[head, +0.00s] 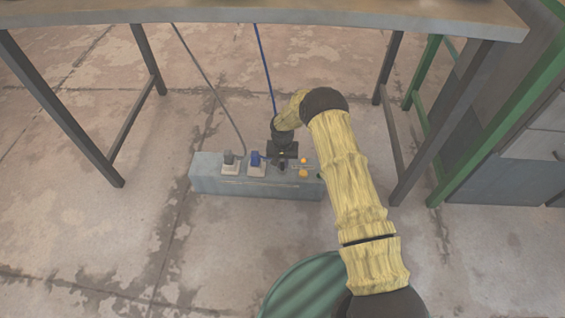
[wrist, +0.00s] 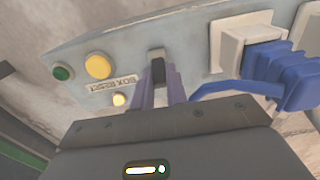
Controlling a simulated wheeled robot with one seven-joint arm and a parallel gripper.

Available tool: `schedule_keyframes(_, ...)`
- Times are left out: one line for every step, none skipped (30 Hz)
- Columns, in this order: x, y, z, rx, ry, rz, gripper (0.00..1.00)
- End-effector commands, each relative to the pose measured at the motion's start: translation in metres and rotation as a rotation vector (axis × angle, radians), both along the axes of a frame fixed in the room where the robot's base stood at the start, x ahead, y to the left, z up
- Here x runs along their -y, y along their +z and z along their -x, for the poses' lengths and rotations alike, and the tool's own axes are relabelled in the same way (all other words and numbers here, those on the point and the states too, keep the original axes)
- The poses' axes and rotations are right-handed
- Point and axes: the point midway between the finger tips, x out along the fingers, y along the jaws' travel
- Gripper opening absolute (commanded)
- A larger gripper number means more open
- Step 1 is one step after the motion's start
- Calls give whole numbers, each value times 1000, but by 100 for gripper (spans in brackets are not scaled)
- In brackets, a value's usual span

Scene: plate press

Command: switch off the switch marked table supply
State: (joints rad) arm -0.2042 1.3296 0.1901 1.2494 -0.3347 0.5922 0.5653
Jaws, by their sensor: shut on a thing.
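A grey-blue supply box (head: 240,188) lies on the floor under the table. My gripper (head: 283,163) reaches down to the right half of its top. In the wrist view a small black switch (wrist: 157,62) stands out of the box face, and my gripper (wrist: 159,84) has its two narrow purple-grey fingers close together on either side of it. The fingers are shut on this switch and hide its lower part. I cannot see a table supply marking or tell the switch's position. A label (wrist: 110,84) beside it, upside down, seems to read box reset.
Left of the switch in the wrist view are a yellow button (wrist: 98,66), a green button (wrist: 63,73) and a lit lamp (wrist: 119,100). Right of it a blue plug (wrist: 290,70) sits in a socket. A grey plug (head: 230,157) is further along. Table legs (head: 68,115) flank the box.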

Motion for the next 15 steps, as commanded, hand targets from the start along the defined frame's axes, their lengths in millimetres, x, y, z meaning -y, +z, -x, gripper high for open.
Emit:
schedule_keyframes(0,0,0,1,0,0,0)
schedule_keyframes(0,0,0,2,0,0,0)
schedule_keyframes(0,1,1,4,0,1,0)
schedule_keyframes(0,1,1,7,0,1,0)
schedule_keyframes(0,1,1,10,0,1,0)
schedule_keyframes(0,2,1,15,0,2,0)
schedule_keyframes(0,2,1,20,1,2,0)
schedule_keyframes(0,2,2,25,1,3,0)
schedule_keyframes(0,2,2,34,2,3,0)
schedule_keyframes(0,3,3,41,2,3,0)
schedule_keyframes(0,3,3,50,3,4,0)
schedule_keyframes(0,4,4,62,3,5,0)
schedule_keyframes(0,4,4,73,3,6,0)
schedule_keyframes(0,4,5,85,3,6,0)
schedule_keyframes(0,5,6,101,5,7,0)
